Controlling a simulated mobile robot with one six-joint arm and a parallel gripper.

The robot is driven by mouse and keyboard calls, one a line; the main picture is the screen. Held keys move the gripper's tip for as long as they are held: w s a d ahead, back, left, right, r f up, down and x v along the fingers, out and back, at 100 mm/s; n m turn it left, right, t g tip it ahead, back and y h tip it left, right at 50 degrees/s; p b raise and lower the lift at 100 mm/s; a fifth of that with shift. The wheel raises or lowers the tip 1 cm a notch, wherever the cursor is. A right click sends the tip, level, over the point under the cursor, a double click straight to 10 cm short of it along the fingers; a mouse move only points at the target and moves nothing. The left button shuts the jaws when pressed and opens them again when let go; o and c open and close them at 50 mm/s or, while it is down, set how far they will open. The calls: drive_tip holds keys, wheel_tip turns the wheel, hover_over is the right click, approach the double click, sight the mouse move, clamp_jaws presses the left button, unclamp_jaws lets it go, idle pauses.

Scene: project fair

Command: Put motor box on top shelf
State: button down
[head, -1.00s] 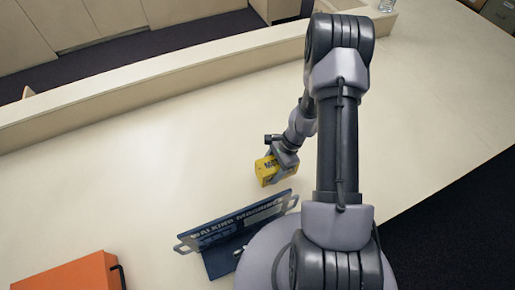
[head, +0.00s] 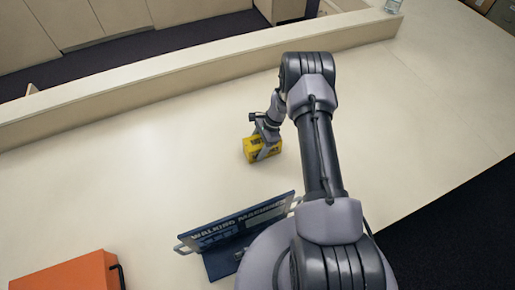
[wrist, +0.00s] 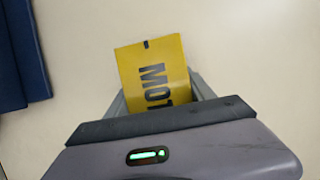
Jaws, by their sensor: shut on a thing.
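The motor box (head: 251,150) is a yellow block with dark lettering. My gripper (head: 265,145) is shut on it, with the fingers along its sides. In the head view the box is over the pale tabletop, beyond the blue sign; I cannot tell how far above the surface it is. In the wrist view the box (wrist: 153,75) shows a yellow face reading "MOT", its lower part hidden by my gripper (wrist: 160,100). The long raised ledge (head: 180,84) runs along the far side of the table; I cannot tell whether it is the top shelf.
A blue "WALKING MACHINES" sign (head: 222,256) stands near my base. An orange case (head: 70,277) lies at the lower left. The tabletop (head: 130,180) left of the box is clear.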

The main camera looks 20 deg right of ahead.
drive_tip(key=shift+r, duration=0.1)
drive_tip(key=shift+c, duration=1.8)
unclamp_jaws()
